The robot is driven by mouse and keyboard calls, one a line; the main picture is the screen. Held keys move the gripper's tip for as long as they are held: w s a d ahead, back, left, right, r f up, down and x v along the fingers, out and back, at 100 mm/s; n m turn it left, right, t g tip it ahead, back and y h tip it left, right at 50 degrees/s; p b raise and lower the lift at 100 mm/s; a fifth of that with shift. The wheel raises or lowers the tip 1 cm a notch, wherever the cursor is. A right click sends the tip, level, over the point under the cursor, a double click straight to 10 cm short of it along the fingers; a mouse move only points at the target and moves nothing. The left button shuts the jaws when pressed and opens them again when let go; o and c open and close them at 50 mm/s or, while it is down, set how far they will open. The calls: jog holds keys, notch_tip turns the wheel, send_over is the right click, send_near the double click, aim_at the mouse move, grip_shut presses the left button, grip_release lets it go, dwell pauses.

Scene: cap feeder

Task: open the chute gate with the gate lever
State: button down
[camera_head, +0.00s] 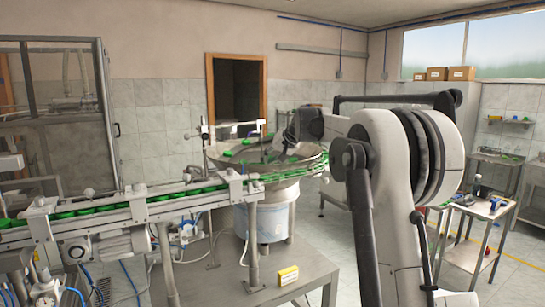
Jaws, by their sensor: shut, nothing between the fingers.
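The chute (150,208) runs from the feeder bowl to the left and carries a row of green caps. The round metal feeder bowl (225,163) holds loose green caps and stands on a pale drum-shaped base (265,218). My gripper (287,140) is small and dark in this view, shut and empty. It is at the bowl's back right rim, in front of or over the bowl; I cannot tell if it touches anything. I cannot make out the gate lever or the gate for certain.
A metal table (225,285) under the feeder bears a yellow labelled block (288,275). A glazed cabinet (70,110) stands at the left. A small workbench (482,207) with tools is at the right. My arm hides much of the area right of the bowl.

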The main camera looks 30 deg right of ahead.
aim_at(254, 183)
jog(key=w+a+f+p, duration=0.2)
jog(key=a+f, duration=0.1)
jog(key=f, duration=0.3)
jog(key=shift+f, duration=0.3)
jog(key=shift+w, duration=0.1)
